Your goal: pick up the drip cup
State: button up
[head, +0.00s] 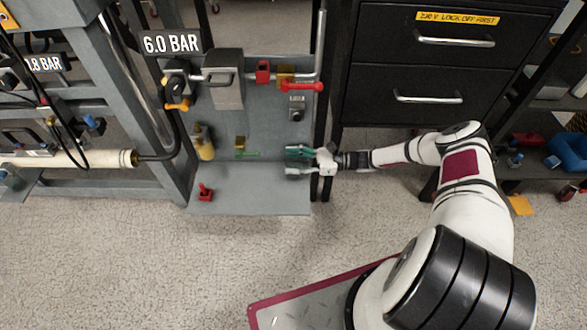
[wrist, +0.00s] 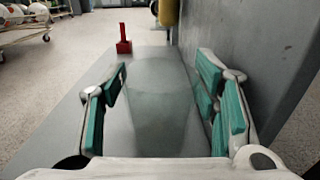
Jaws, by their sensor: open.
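The drip cup appears to be the clear, see-through cup (wrist: 160,105) standing on the grey metal shelf in the wrist view. Its outline is faint. My gripper (wrist: 164,85) is open, with a teal-padded finger on each side of the cup. In the head view my gripper (head: 291,162) reaches in from the right over the right end of the shelf. I cannot make out the cup there.
The grey shelf (head: 250,197) also holds a small red piece (head: 205,193) at its front left. A yellow bottle (head: 204,143) and a green-and-brass part (head: 242,148) are behind it. A grey upright wall (wrist: 245,45) runs close along the right finger. A black drawer cabinet (head: 425,90) stands right.

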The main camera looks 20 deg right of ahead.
jog(key=shift+c, duration=0.2)
jog(key=c, duration=0.9)
jog(key=shift+r, duration=0.1)
